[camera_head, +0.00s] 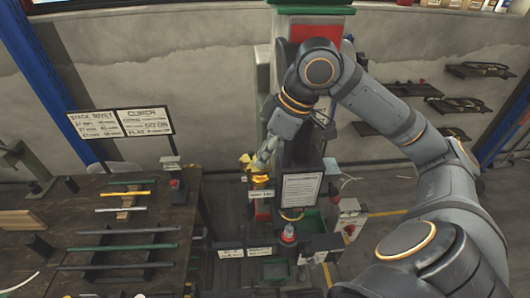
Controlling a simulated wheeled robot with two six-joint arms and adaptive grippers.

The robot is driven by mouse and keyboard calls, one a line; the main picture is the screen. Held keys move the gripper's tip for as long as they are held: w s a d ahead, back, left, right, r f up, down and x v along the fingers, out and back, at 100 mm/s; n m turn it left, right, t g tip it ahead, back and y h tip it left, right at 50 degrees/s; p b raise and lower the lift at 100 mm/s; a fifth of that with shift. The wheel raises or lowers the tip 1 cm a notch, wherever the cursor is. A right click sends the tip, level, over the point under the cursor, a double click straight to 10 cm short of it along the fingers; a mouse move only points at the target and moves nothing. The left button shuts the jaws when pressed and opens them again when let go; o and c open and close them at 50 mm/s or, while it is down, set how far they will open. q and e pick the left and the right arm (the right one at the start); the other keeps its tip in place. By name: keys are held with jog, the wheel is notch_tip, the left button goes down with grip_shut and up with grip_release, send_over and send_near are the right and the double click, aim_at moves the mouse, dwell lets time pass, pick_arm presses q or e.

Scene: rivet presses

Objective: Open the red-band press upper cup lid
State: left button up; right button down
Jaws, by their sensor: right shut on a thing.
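The press (301,190) stands in the middle, a dark column with a white notice on its front. A red band (318,31) shows near its top, partly hidden behind my right arm. A yellow cup (262,181) sits at the left of the column, with a small yellow lid part (246,160) at its upper left. My right gripper (257,164) reaches down from the upper right to this cup and is shut on the lid part. The fingertips are small here, so the exact grip and the lid's angle are hard to tell. My left gripper is out of view.
A workbench (190,240) on the left carries several coloured rods (125,230) on racks. Small labelled plates (231,253) and a green tray (278,270) lie below the press. Wall shelves (480,70) hang at right.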

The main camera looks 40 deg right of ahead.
jog(key=n+p, duration=0.2)
jog(key=w+n+g+p, duration=0.1)
jog(key=shift+d+r+y, duration=0.25)
jog(key=shift+r+y, duration=0.1)
jog(key=shift+y, duration=0.05)
jog(key=shift+f+n+p, duration=0.15)
jog(key=shift+n+p, duration=0.15)
jog(key=shift+f, duration=0.15)
jog(key=c, duration=1.3)
grip_release()
jog(key=shift+d, duration=0.1)
jog(key=v, duration=1.2)
jog(key=shift+w+d, duration=0.1)
